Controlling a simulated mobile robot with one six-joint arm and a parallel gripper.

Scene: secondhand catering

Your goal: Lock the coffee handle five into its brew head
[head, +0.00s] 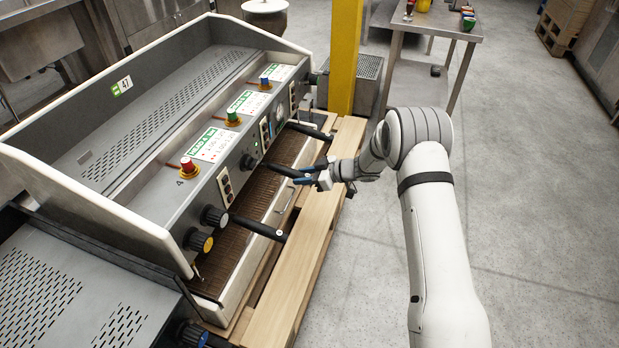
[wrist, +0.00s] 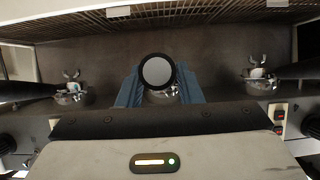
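The coffee machine (head: 140,118) has three black coffee handles along its front. My gripper (head: 310,172) is at the middle handle (head: 284,171), below the green-topped knob (head: 232,117). In the wrist view, the round end of this handle (wrist: 157,72) points at the camera between the two blue fingers (wrist: 157,92), which lie close on both sides of it. The handle's metal part is mostly hidden behind its end, so how it sits in the brew head cannot be told. No number five is readable on it.
The near handle (head: 258,228) and far handle (head: 311,132) flank the middle one. A slatted drip tray (head: 240,228) lies below, and a wooden pallet (head: 310,245) is under the machine. A yellow post (head: 345,55) stands behind; the floor at right is clear.

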